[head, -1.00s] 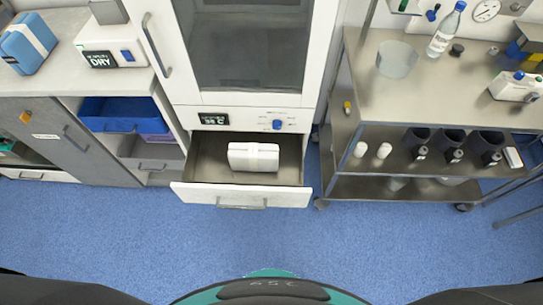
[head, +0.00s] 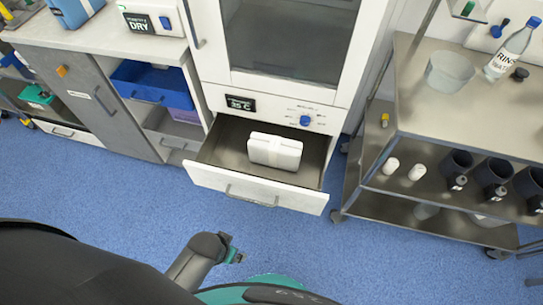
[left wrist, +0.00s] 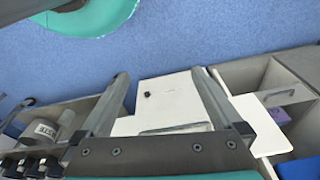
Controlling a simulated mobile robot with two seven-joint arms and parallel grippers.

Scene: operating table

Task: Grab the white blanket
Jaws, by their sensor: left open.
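The white blanket (head: 275,152) is a folded bundle with a pale band around it. It lies in the open drawer (head: 255,190) under the glass-doored cabinet, seen in the head view. My left gripper (left wrist: 158,76) shows in the left wrist view with its two fingers spread and nothing between them. In the head view my left arm comes in from the lower left, in front of the drawer, and its fingers cannot be made out clearly. The gripper is apart from the blanket. I cannot make out the blanket in the left wrist view. My right gripper is in neither view.
A steel cart (head: 430,110) with a bottle (head: 511,47), a clear tub (head: 452,72) and dark cups stands to the right. A counter cabinet (head: 90,95) with a blue bin (head: 155,85) is at left.

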